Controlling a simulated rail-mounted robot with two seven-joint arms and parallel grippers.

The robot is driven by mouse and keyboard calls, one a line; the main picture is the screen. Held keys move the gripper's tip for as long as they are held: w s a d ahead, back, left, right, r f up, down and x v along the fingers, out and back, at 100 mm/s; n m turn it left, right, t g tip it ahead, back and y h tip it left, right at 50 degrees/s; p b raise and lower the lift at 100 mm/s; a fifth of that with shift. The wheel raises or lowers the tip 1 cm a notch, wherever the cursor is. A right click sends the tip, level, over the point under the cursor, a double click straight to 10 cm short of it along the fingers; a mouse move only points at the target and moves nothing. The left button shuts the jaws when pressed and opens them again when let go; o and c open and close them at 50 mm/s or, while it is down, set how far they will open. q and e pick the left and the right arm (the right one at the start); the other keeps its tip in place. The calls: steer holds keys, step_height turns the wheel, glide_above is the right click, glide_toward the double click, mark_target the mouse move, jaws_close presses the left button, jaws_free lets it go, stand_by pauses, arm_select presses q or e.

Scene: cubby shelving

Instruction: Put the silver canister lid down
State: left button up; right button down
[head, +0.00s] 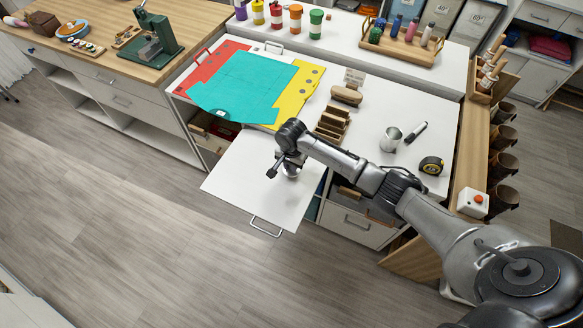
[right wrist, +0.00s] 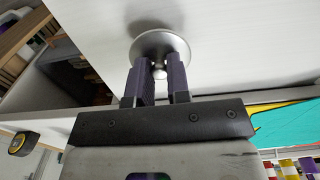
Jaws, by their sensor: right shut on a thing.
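The silver canister lid (right wrist: 150,42) is a round metal disc with a small knob. My right gripper (right wrist: 160,72) is shut on the knob, with a dark finger on each side. In the head view the right gripper (head: 286,166) is over the white pull-out board (head: 250,192), and the lid (head: 292,171) shows partly below it. The lid is close to the white surface; I cannot tell whether it touches. The open silver canister (head: 390,140) stands upright on the white countertop. My left gripper is not in view.
The board around the lid is bare, with a handle (head: 266,227) at its front edge. Teal, red and yellow sheets (head: 240,85) lie behind it. A wooden rack (head: 332,124), a brush (head: 346,95), a marker (head: 416,132) and a tape measure (head: 431,166) are on the counter.

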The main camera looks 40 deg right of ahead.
steer(key=shift+f, duration=0.95)
steer(key=shift+f, duration=0.1)
steer(key=c, duration=1.1)
jaws_free()
